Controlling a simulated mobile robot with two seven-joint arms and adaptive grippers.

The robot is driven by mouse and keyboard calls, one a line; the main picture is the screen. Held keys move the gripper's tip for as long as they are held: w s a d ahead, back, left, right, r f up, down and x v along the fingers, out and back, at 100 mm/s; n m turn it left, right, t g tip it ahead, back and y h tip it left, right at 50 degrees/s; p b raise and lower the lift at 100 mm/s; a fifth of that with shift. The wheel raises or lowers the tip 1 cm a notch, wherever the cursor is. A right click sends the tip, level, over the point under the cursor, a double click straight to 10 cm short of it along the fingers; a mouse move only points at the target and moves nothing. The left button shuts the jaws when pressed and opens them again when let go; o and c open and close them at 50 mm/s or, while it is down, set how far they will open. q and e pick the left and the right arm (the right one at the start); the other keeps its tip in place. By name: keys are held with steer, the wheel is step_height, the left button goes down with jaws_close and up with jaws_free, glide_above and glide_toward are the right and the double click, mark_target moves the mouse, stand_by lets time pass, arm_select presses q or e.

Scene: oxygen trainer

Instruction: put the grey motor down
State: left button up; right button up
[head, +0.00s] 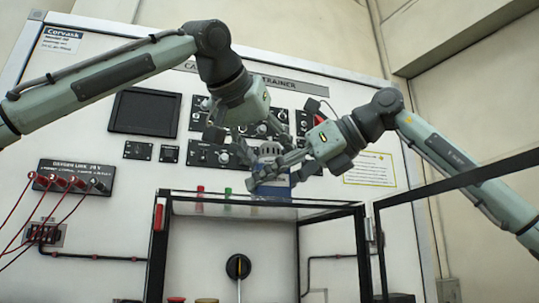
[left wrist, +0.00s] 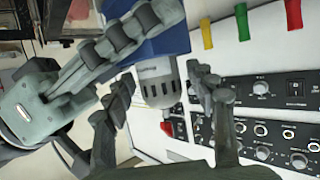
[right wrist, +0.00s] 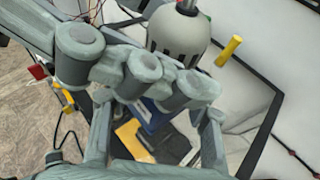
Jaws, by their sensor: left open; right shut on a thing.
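The grey motor (head: 270,148) has a vented grey body on top of a blue block (head: 272,188). It is upright over the glass-topped enclosure; whether it touches the top I cannot tell. My right gripper (head: 272,174) is shut on the motor's blue part, from the right. In the left wrist view the motor (left wrist: 157,84) shows between the fingers of my open left gripper (left wrist: 165,105). Contact there is unclear. In the right wrist view the motor (right wrist: 180,32) is partly hidden behind gripper links, and the right fingertips (right wrist: 155,125) frame the blue block (right wrist: 152,114).
The enclosure's black frame (head: 160,250) stands before the trainer panel (head: 80,130). Its framed door (head: 380,255) is open at the right. Red leads (head: 22,215) hang from sockets at the left. A round black handle (head: 238,267) is inside the enclosure.

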arm_select(q)
steer(key=shift+r, duration=0.1)
steer(key=shift+r, duration=0.35)
steer(key=v, duration=1.2)
steer(key=shift+r, duration=0.25)
arm_select(e)
steer(key=o, duration=1.2)
steer(key=shift+o, duration=0.2)
steer(key=v, duration=1.2)
steer(key=shift+a+f, duration=0.1)
